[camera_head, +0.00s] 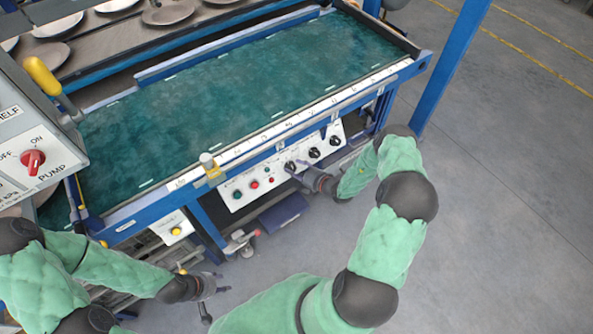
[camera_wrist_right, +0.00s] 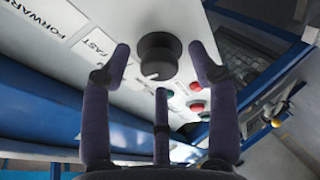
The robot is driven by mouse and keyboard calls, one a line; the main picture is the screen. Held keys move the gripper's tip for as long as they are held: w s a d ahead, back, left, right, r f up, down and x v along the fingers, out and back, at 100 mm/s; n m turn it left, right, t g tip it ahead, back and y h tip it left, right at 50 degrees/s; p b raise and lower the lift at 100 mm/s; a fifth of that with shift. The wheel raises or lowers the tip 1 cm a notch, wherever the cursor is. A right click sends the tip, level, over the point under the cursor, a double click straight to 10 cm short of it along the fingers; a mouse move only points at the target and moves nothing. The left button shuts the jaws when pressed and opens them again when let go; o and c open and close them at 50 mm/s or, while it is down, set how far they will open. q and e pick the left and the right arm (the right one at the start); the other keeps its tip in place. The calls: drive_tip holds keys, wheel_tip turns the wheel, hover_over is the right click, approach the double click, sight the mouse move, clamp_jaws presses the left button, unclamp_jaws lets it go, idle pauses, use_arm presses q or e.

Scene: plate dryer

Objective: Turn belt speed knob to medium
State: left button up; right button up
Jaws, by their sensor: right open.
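The control panel (camera_head: 239,195) is a white strip under the belt's front edge, with several black knobs and coloured buttons. In the right wrist view a black round knob (camera_wrist_right: 157,56) has a small white mark at its lower edge. A "FAST" label (camera_wrist_right: 98,44) is beside it on the left. My right gripper (camera_head: 304,171) is open at the leftmost black knob (camera_head: 290,167). In the right wrist view its two long fingers stand on either side of the knob, with a third below; contact is not clear. My left gripper (camera_head: 208,287) hangs low at the left, away from the panel.
The green belt (camera_head: 230,100) lies behind the panel inside a blue frame. A grey pump box (camera_head: 30,150) with a red switch stands at the left. Red and green buttons (camera_wrist_right: 196,106) are near the right gripper's fingers. Open floor (camera_head: 490,220) lies to the right.

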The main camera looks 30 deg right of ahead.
drive_tip(key=v, duration=1.2)
drive_tip(key=shift+a, duration=0.1)
